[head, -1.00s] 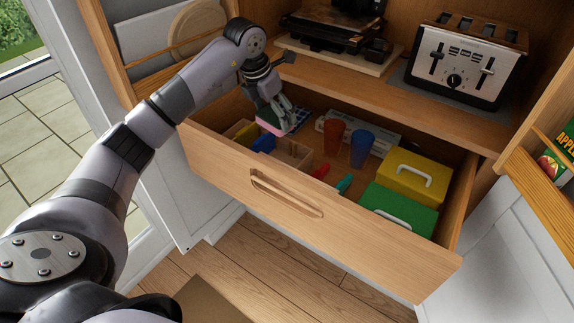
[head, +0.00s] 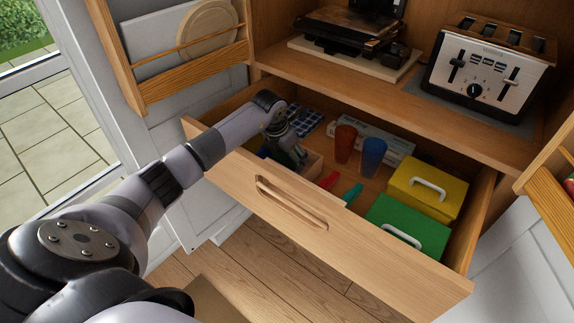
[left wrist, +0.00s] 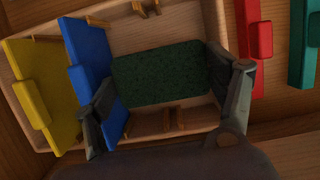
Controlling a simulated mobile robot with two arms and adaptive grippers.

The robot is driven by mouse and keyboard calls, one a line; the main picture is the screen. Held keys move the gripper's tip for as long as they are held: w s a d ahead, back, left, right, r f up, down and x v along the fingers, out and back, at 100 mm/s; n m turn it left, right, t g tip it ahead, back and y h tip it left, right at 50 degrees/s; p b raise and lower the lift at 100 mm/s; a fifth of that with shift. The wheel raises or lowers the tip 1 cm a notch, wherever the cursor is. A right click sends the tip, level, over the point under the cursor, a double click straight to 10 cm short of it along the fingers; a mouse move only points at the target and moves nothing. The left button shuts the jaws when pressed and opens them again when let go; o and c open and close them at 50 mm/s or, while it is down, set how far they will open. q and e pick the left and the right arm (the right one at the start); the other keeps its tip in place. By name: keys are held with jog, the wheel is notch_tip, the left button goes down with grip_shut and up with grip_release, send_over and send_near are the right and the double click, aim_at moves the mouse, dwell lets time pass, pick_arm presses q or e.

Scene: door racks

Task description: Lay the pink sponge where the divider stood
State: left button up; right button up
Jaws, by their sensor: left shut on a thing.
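My left gripper (head: 288,152) reaches down into the open drawer at the wooden rack (head: 313,166). In the left wrist view its fingers (left wrist: 166,88) are shut on the sponge (left wrist: 160,74), whose dark green scouring side faces up. The sponge's pink side is hidden there, and I cannot make out the sponge in the head view. It lies within the outline of the rack (left wrist: 195,25), right of the blue divider (left wrist: 90,65) and the yellow divider (left wrist: 35,90), between two pairs of wooden pegs. Whether it touches the rack's floor is unclear. My right gripper is out of view.
A red divider (head: 330,180) and a teal divider (head: 352,194) lie in the drawer right of the rack. Red and blue cups (head: 373,155), a yellow box (head: 440,198) and a green box (head: 415,225) stand further right. The drawer front (head: 330,232) rises before them.

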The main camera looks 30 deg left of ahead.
aim_at(287, 166)
pick_arm(q)
jog(key=shift+f, duration=0.45)
notch_tip(287, 166, down, 3)
jog(key=shift+f, duration=0.2)
jog(key=shift+f, duration=0.2)
jog(key=o, duration=0.4)
jog(key=shift+r, duration=0.1)
